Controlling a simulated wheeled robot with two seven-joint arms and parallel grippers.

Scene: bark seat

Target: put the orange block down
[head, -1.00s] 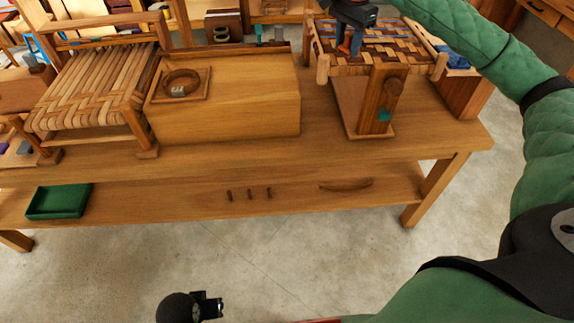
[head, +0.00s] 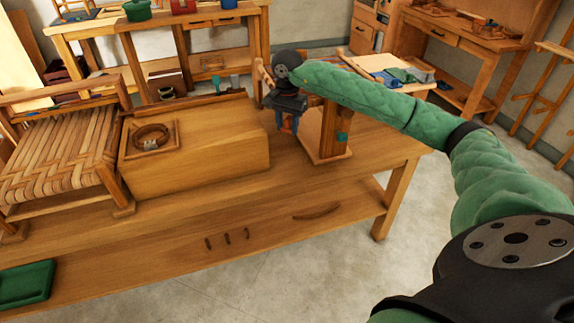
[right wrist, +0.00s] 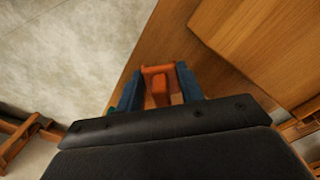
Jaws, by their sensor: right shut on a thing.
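My right gripper (head: 287,121) is shut on the orange block (right wrist: 158,84), which sits between its two blue fingers in the right wrist view. In the head view the gripper points down over the wooden bench (head: 225,192), in the space between the big wooden box (head: 215,148) and the upright wooden stand (head: 329,133). The block is mostly hidden there by the fingers. Bare bench top shows beyond the block in the right wrist view. I cannot tell whether the block touches the bench. My left gripper is out of view.
A wooden ring (head: 151,134) lies on a small tray on top of the box. A woven seat (head: 60,150) stands at the left. A green tray (head: 27,283) is on the lower shelf. My right forearm covers part of the bench's right side.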

